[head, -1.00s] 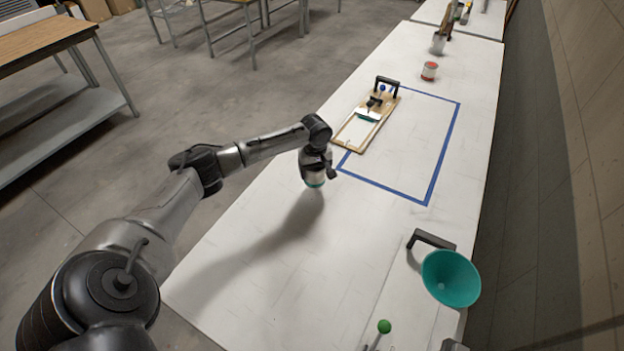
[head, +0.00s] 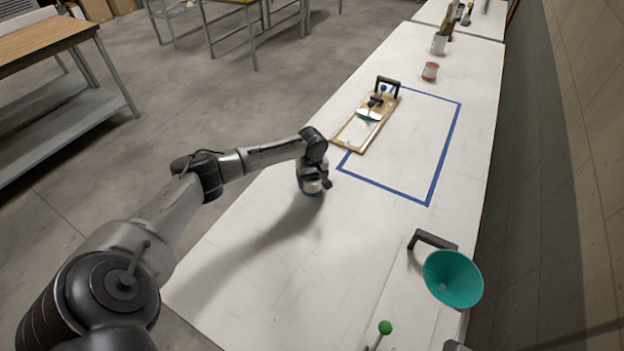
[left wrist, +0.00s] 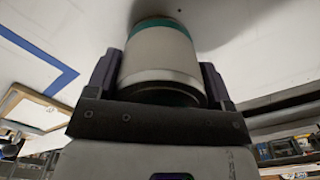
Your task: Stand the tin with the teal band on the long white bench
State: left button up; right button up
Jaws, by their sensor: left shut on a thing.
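The tin with the teal band (left wrist: 160,55) is a white cylinder between the two fingers of my left gripper (left wrist: 160,78) in the left wrist view. My left gripper (head: 313,184) is shut on it. In the head view the tin (head: 312,188) hangs mostly hidden under the gripper, with its teal band low down. It is over the long white bench (head: 270,270), left of the blue tape outline, close to the surface. I cannot tell whether its base touches the bench. My right gripper is not in view.
A wooden board with a black handle (head: 343,137) lies at the left edge of the blue tape outline (head: 432,190). A red-banded tin (head: 430,71) stands beyond. A teal funnel (head: 452,278) and a green knob (head: 385,327) are nearer.

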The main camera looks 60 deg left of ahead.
pick_arm(q)
jog(key=o, duration=0.7)
jog(key=shift+f, duration=0.1)
jog(key=o, duration=0.3)
notch_tip(320, 180, up, 12)
jog(key=shift+r+p, duration=0.2)
jog(key=shift+p, duration=0.55)
